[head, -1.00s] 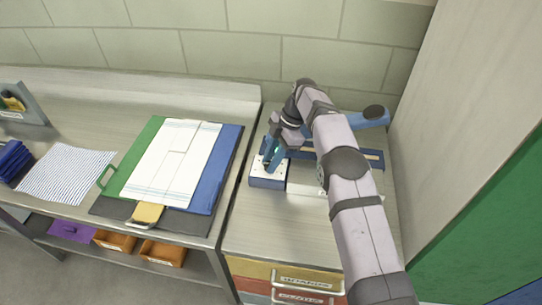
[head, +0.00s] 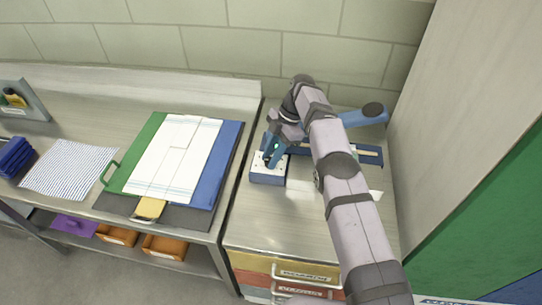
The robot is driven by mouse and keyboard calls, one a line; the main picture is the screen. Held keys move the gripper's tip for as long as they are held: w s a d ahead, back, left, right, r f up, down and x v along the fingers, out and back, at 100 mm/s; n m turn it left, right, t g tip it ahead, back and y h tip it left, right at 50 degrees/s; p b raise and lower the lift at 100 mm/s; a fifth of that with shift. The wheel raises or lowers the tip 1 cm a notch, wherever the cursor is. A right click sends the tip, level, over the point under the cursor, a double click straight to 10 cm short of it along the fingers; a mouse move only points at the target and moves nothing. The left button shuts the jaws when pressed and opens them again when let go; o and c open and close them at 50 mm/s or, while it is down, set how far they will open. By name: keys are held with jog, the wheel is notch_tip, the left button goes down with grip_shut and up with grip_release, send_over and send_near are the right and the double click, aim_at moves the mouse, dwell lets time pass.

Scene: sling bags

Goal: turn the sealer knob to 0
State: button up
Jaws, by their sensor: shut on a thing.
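The sealer (head: 338,153) is a blue bar machine with a raised blue arm ending in a dark grip (head: 373,110). Its blue control box (head: 268,177) with a pale top face is at its left front. My gripper (head: 268,158) points down onto the top of this box and is shut on the knob there. The knob itself is hidden by the fingers, so its setting cannot be read. My arm crosses over the middle of the sealer and hides part of it.
A green and blue board (head: 228,150) with white cloth lies on the bench to the left. A striped cloth (head: 70,168) and folded blue cloths (head: 14,158) lie further left. A tall cabinet wall (head: 470,120) closes the right side. Drawers (head: 305,276) are below.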

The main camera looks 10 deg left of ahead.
jog(key=o, duration=1)
jog(key=shift+o, duration=0.2)
jog(key=shift+r, duration=0.45)
notch_tip(320, 180, up, 9)
jog(key=p, duration=0.6)
jog(key=shift+p, duration=0.35)
